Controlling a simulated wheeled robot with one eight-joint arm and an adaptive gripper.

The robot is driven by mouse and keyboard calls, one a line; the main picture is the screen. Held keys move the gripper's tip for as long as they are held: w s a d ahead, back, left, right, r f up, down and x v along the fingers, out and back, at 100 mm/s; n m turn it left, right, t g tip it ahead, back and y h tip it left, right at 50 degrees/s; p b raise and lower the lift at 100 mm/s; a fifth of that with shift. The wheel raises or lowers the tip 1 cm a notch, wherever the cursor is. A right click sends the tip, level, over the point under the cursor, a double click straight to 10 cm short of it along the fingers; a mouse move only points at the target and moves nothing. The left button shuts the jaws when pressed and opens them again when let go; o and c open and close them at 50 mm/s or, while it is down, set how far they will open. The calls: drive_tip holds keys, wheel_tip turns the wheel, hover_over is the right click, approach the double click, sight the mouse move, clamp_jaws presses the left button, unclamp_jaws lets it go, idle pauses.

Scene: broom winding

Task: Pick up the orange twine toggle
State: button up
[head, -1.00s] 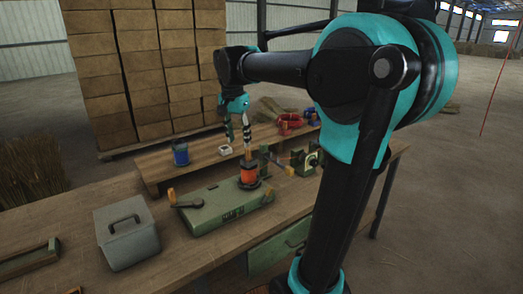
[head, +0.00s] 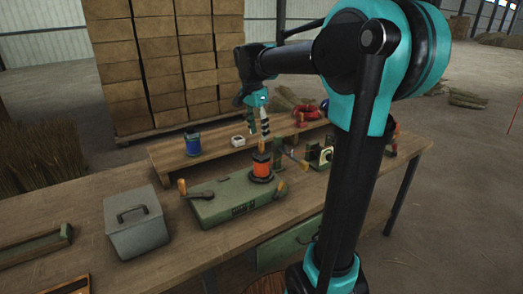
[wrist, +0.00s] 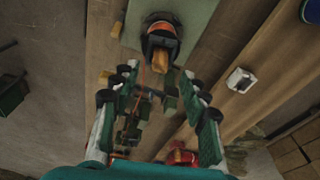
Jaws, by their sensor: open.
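An orange twine spool (head: 262,168) stands on the green winder (head: 230,200) on the bench. A pale wooden piece (wrist: 160,59) shows at the spool in the wrist view, and a thin orange strand runs from there between my fingers. I cannot clearly tell which small part is the twine toggle; it may be hidden among the dark parts between the fingers. My gripper (head: 258,125) hangs just above and behind the spool, pointing down. In the wrist view my gripper (wrist: 147,85) is open, with nothing visibly held and the spool beyond its fingertips.
A blue spool (head: 192,143), a white box (head: 238,141) and a red coil (head: 305,117) sit on the raised shelf behind. A small green device (head: 319,154) stands right of the winder. A grey lidded box (head: 134,226) stands at left.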

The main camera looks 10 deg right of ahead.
sight(261, 141)
drive_tip(key=shift+w+d+f, duration=0.15)
drive_tip(key=shift+d+f, duration=0.05)
drive_tip(key=shift+f, duration=0.8)
drive_tip(key=shift+w+d+f, duration=0.1)
drive_tip(key=shift+d+f, duration=0.05)
drive_tip(key=shift+f, duration=0.9)
drive_tip(key=shift+w+d+f, duration=0.15)
drive_tip(key=shift+d+f, duration=0.05)
drive_tip(key=shift+f, duration=0.8)
drive_tip(key=c, duration=1)
wheel_tip(261, 141, up, 20)
drive_tip(key=w+a, duration=0.3)
drive_tip(key=w, duration=0.7)
drive_tip(key=w+a, duration=0.4)
drive_tip(key=w, duration=0.6)
drive_tip(key=shift+w, duration=0.25)
